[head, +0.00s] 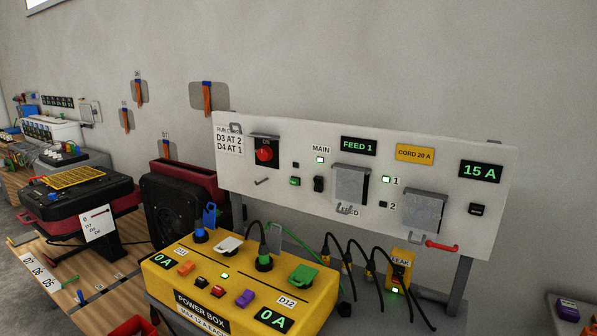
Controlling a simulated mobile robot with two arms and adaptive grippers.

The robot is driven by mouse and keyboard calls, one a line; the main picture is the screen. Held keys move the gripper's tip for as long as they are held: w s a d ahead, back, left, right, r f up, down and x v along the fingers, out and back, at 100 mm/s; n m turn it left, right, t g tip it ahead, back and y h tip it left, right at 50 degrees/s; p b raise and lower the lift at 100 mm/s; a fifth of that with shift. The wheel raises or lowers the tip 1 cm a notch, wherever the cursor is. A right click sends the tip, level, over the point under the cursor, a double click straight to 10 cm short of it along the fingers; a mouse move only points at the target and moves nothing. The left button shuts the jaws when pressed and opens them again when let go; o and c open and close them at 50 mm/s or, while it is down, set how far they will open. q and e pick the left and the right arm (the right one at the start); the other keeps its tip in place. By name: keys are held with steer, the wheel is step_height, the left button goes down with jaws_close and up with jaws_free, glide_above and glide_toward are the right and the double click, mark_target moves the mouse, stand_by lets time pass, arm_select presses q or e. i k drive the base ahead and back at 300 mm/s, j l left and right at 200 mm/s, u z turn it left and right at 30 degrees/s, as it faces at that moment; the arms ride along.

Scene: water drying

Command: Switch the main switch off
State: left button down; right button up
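The white panel (353,220) stands upright at the centre right, in front of the wall. Its MAIN label (320,149) has a lit green lamp (320,159) under it. A small black rocker-like switch (318,184) sits lower in the same column; its position is too small to read. To the left is a black plate with a red knob (264,155) and what looks like ON above it. A small green button (295,181) lies between them. Neither of my grippers shows.
A yellow power box (240,292) stands before the panel, with black cables running to its right. Grey covers (350,185) and a red handle (441,245) are on the panel. Black machines and a wooden bench (50,248) are left.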

mark_target(318, 180)
steer(key=i+j+z, duration=0.1)
steer(key=j, duration=0.25)
steer(key=i+j+z, duration=0.1)
steer(key=i+j, duration=0.3)
steer(key=j, duration=0.3)
steer(key=i+j+z, duration=0.15)
steer(key=j, duration=0.2)
